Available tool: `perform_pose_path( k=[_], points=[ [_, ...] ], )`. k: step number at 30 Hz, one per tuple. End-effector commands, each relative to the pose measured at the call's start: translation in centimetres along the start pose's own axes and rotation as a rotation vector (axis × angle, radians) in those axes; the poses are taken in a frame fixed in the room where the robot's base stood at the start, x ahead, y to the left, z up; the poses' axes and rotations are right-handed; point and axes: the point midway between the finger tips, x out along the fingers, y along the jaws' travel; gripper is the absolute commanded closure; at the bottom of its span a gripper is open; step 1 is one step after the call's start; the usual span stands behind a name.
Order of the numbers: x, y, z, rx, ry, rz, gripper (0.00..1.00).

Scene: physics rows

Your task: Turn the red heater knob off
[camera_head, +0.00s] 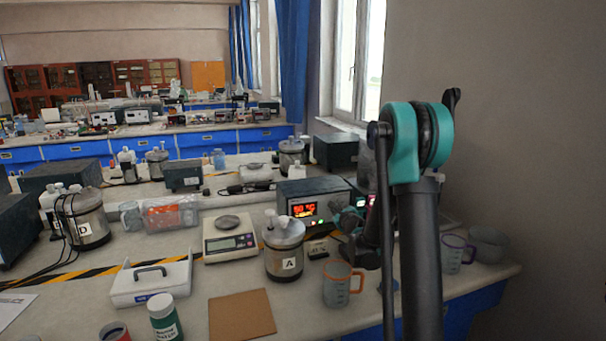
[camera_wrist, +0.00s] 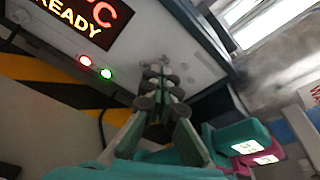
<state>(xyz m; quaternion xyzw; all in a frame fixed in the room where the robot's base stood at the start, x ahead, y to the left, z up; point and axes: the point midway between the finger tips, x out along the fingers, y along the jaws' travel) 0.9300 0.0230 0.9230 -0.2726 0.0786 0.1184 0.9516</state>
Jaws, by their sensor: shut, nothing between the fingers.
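The heater box (camera_head: 290,192) stands on the bench with a lit orange display (camera_head: 303,209) on its front. In the wrist view the display (camera_wrist: 85,18) partly reads "C" and "READY". Below it a red light (camera_wrist: 85,60) and a green light (camera_wrist: 107,73) glow. I cannot make out a red knob; it may be hidden behind the fingers. My gripper (camera_wrist: 160,78) is shut and empty, its fingertips close to the front panel, right of the lights. I cannot tell whether they touch it. In the head view my arm partly covers that area.
A jar labelled A (camera_head: 285,250) stands left of my gripper, and an orange-rimmed beaker (camera_head: 342,287) stands in front. A purple-handled beaker (camera_head: 455,253) is at right. A scale (camera_head: 230,240) and a brown mat (camera_head: 241,315) lie further left. A wall bounds the right side.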

Motion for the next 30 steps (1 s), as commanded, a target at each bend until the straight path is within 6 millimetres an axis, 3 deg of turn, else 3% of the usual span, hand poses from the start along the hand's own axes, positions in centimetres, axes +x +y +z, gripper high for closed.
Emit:
perform_pose_path(
  k=[20,30],
  points=[
    [-0.3,0.2,0.7,0.000,0.001,-0.001,1.00],
    [-3.5,0.2,-0.2,0.001,0.001,-0.002,1.00]
  ],
)
